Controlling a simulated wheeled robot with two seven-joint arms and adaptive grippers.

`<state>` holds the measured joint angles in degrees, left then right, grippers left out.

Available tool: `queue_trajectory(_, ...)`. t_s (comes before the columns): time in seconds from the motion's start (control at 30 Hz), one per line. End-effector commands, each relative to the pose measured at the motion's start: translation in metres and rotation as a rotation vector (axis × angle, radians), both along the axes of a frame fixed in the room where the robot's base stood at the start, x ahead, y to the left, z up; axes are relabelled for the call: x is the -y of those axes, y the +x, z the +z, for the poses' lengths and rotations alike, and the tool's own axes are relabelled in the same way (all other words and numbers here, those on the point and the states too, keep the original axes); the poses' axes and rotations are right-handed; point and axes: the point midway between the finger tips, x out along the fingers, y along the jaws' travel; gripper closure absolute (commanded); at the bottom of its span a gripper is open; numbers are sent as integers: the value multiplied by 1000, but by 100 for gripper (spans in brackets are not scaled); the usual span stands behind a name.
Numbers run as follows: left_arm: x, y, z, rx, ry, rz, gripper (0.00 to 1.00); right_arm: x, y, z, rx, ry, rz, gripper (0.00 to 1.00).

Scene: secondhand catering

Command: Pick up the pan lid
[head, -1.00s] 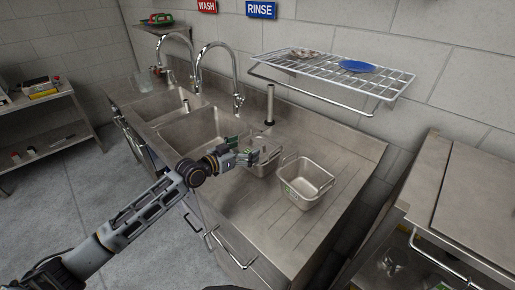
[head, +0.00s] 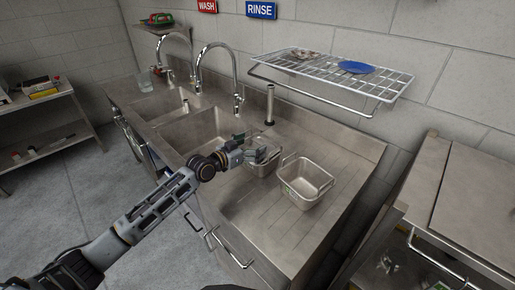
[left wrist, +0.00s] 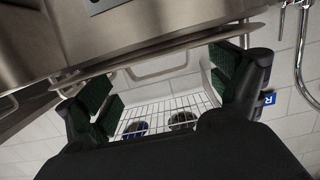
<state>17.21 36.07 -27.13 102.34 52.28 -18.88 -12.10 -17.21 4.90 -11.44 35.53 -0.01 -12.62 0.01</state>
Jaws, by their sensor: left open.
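My left gripper (head: 247,151) is open at the left square steel pan (head: 263,169) on the drainboard and partly covers it. In the left wrist view my left gripper (left wrist: 163,85) has its dark green pads wide apart. A thin steel rim (left wrist: 185,43) and a loop handle (left wrist: 162,66) show across the gap, not visibly gripped. I cannot tell whether they belong to the pan or to a lid. No pan lid can be told for certain in the head view. My right gripper is not in view.
A second steel pan (head: 306,178) with loop handles stands close on the right. Sink basins and tall faucets (head: 220,62) are to the left. A wire rack (head: 325,68) with a blue round item (head: 356,67) hangs behind. The drainboard's front right is clear.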

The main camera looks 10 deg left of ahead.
Motion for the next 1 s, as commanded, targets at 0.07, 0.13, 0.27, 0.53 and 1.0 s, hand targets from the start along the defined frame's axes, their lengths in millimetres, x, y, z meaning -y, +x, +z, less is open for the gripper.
queue_trajectory(0.07,5,7,1,0,-2,-1,7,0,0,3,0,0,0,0)
queue_trajectory(0.13,8,12,0,0,-2,-1,7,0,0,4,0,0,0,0)
queue_trajectory(0.27,14,21,-2,0,-1,0,7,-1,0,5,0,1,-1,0)
queue_trajectory(0.53,18,26,-4,-1,-1,-1,7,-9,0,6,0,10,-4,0)
queue_trajectory(1.0,17,26,-4,0,0,-1,20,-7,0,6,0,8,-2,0)
